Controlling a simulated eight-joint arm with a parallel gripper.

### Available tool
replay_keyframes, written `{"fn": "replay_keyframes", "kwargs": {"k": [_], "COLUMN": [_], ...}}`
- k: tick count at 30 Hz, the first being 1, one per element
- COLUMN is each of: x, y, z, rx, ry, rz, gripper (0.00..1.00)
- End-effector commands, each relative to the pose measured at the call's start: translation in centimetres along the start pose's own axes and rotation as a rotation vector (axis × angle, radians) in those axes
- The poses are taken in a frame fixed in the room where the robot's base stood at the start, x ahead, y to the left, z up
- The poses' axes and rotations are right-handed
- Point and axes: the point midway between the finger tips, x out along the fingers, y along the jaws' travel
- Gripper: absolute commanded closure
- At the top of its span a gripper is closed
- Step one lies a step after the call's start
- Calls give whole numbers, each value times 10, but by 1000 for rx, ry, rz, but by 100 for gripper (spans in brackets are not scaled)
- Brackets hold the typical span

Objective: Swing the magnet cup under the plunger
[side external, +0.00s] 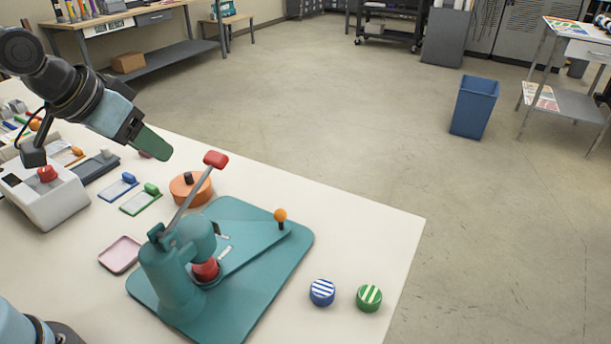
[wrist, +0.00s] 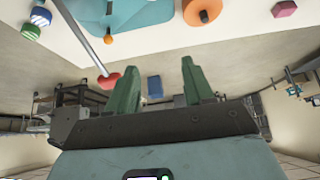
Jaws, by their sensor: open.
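A teal badge press stands on its teal base plate (side external: 262,262) in the side view; the plate also shows at the top of the wrist view (wrist: 140,14). Its lever slants up to a red handle (side external: 216,159). A red cylinder (side external: 205,269) sits low under the press head; I cannot tell whether it is the plunger or a cup. A flat teal arm (side external: 255,250) runs out to an orange knob (side external: 280,215), also in the wrist view (wrist: 108,39). The magnet cup is not clearly identifiable. My gripper (side external: 158,147) is open and empty, above the table, left of the red handle.
An orange round container (side external: 190,190) stands behind the press. Blue-striped (side external: 322,292) and green-striped (side external: 369,298) round pieces stand at the right. A pink tray (side external: 120,254) lies left of the press. The raised lever (side external: 185,205) is an obstacle.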

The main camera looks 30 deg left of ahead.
Motion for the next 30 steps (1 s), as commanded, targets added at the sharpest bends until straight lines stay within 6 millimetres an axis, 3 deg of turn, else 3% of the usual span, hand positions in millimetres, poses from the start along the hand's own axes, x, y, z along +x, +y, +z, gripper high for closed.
{"fn": "replay_keyframes", "kwargs": {"k": [14,21,30], "x": [1,20,60], "y": [28,50,79], "z": [-68,-105,-134], "rx": [181,311,477], "ry": [-238,-386,-551], "rz": [126,234,394], "gripper": [48,48,48]}}
